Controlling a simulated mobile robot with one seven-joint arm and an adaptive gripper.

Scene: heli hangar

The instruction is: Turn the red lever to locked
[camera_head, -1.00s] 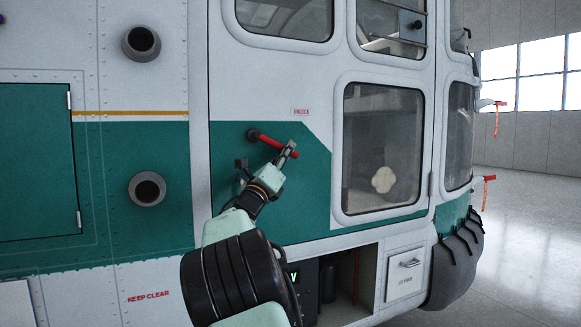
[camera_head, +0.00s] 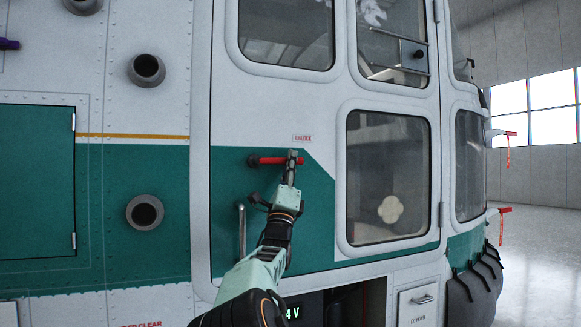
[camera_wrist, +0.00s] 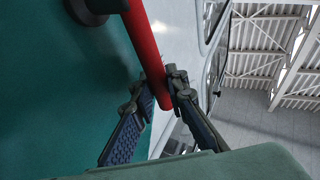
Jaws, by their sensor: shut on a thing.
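The red lever (camera_head: 272,160) is on the green and white door of the helicopter. Its dark round pivot is at its left end, and the bar lies about level, pointing right. My gripper (camera_head: 292,158) is shut on the lever close to its right end. In the wrist view the red lever (camera_wrist: 146,45) runs down from its dark mount, and its end sits between the two fingers of my gripper (camera_wrist: 163,95). A small label (camera_head: 303,138) with red text, seemingly "UNLOCK", is just above the lever's right end. No locked mark is readable.
A grey vertical door handle (camera_head: 241,230) is below left of the lever. A window (camera_head: 388,175) is to the right, and a round grey port (camera_head: 145,212) is to the left. An open compartment (camera_head: 355,305) lies below the door. Hangar floor is clear at right.

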